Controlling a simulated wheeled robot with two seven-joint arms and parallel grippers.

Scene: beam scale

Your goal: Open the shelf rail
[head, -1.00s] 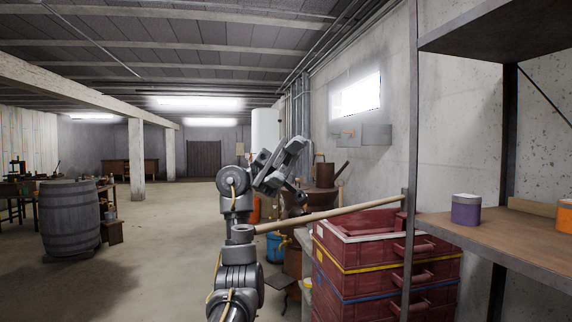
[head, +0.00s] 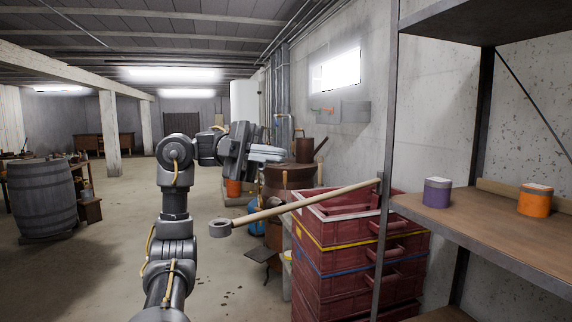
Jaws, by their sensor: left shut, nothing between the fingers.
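The shelf rail (head: 310,205) is a pale wooden bar with a grey ring at its free end. It meets the front post of the shelf (head: 470,222) on the right. From the post it reaches out to the left and slants down, clear of the shelf's front opening. The ring hangs free near the middle of the head view. My left gripper (head: 268,154) is above the rail, shut and empty, pointing right. It appears apart from the rail. My right gripper is not in view.
A purple tin (head: 437,193) and an orange tin (head: 535,201) stand on the shelf board. Stacked red crates (head: 345,262) stand below the rail beside the post. A barrel (head: 42,198) stands at left. The floor between is mostly clear.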

